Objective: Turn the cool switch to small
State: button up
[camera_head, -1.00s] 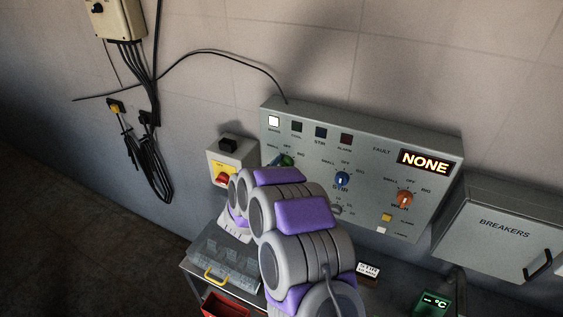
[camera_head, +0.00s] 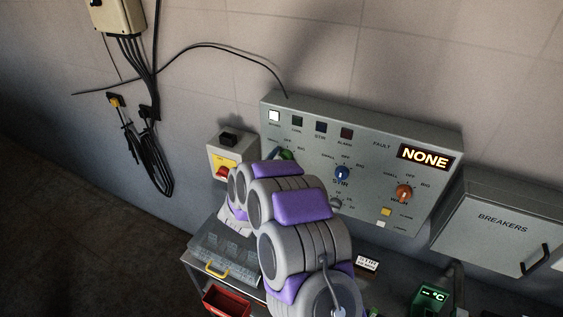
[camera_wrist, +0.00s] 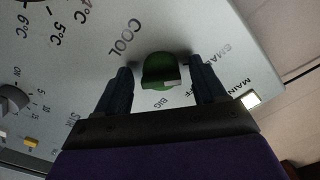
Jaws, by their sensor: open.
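The cool switch is a green knob (camera_wrist: 160,71) on the grey control panel, below the word COOL in the wrist view. In the head view only part of the green knob (camera_head: 287,155) shows, at the panel's left side above my arm. My gripper (camera_wrist: 160,80) is open, with one dark finger on each side of the knob. I see gaps between the fingers and the knob; contact is not clear. The label BIG shows beside the knob, and the label SMALL is partly covered by a finger. My arm hides the gripper in the head view.
The control panel (camera_head: 375,165) also carries a blue STIR knob (camera_head: 342,173), an orange knob (camera_head: 404,193) and a fault display (camera_head: 425,159) reading NONE. A breakers box (camera_head: 500,228) stands right.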

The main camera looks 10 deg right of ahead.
jog(key=v, duration=1.7)
jog(key=shift+s+a, duration=0.15)
jog(key=shift+a, duration=0.05)
jog(key=w+a+r+n+g+y+b, duration=0.1)
jog(key=w+a+r+n+y+b, duration=0.2)
jog(key=a+y, duration=0.55)
jog(key=s+a+r+n+g+y, duration=0.3)
jog(key=s+n+g+y, duration=0.1)
jog(key=s+n+y, duration=0.3)
jog(key=s+d+f+n+g+h+b, duration=0.1)
jog(key=s+d+g, duration=0.2)
jog(key=s+d, duration=0.4)
jog(key=s+d+f+n+g+h+b, duration=0.1)
jog(key=s+d+g, duration=0.3)
jog(key=s, duration=1.2)
jog(key=s+d+f+n+g+h+b, duration=0.1)
jog(key=s+d+n+g+h, duration=0.2)
jog(key=s+d, duration=0.8)
jog(key=shift+s+f+g, duration=0.25)
jog(key=shift+s+g, duration=0.15)
jog(key=shift+g, duration=0.3)
